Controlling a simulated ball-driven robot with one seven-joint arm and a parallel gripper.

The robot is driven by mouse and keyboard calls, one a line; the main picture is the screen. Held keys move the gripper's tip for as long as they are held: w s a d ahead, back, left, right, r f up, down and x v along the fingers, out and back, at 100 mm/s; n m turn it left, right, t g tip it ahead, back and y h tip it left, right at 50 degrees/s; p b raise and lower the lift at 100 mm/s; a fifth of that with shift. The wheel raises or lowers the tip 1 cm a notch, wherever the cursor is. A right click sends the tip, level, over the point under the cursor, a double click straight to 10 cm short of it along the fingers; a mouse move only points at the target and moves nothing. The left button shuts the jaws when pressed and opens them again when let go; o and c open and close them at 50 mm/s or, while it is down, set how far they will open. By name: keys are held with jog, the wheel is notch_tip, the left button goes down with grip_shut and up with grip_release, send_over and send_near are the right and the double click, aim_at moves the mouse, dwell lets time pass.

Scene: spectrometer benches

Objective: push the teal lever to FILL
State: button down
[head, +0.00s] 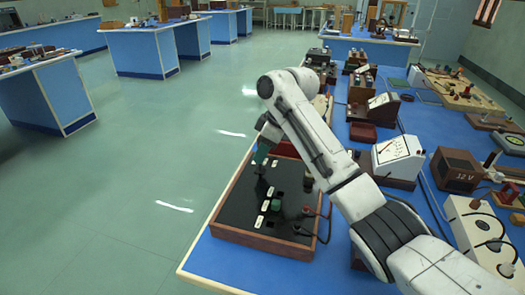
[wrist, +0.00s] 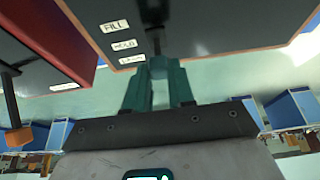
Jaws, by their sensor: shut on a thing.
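A black panel in a wooden frame (head: 225,226) lies on the near end of the blue bench. My gripper (head: 262,158) is at the panel's far left part. In the wrist view my gripper (wrist: 160,82) has its two dark teal fingers closed around the teal lever's knob (wrist: 158,66). The lever's dark stem (wrist: 155,38) runs from the knob to the panel. Printed labels FILL (wrist: 115,26) and HOLD (wrist: 124,45) stand beside the lever, with a third label (wrist: 131,59) too slanted to read. I cannot tell which label the lever lines up with.
A green knob (head: 276,205) and a red knob (head: 308,210) with cables stand on the same panel. Another lever with an orange knob (wrist: 18,137) shows in the wrist view. A white meter (head: 397,156) and other instruments crowd the bench at right. Open floor (head: 130,220) lies left.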

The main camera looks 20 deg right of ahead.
jog(key=shift+s, duration=0.1)
jog(key=shift+s+d+f+t+y+p, duration=0.1)
jog(key=shift+s+d+t+y+p, duration=0.3)
jog(key=shift+d+t+y+p, duration=0.4)
jog(key=shift+s+d+f+t+y, duration=0.3)
jog(key=shift+d+t+y, duration=0.1)
jog(key=shift+y, duration=0.3)
jog(key=shift+s+d+f+t+y, duration=0.25)
jog(key=shift+t+y, duration=0.15)
jog(key=shift+y, duration=0.3)
jog(key=c, duration=1)
grip_release()
jog(key=shift+o, duration=0.2)
jog(key=v, duration=1.1)
jog(key=shift+f, duration=0.1)
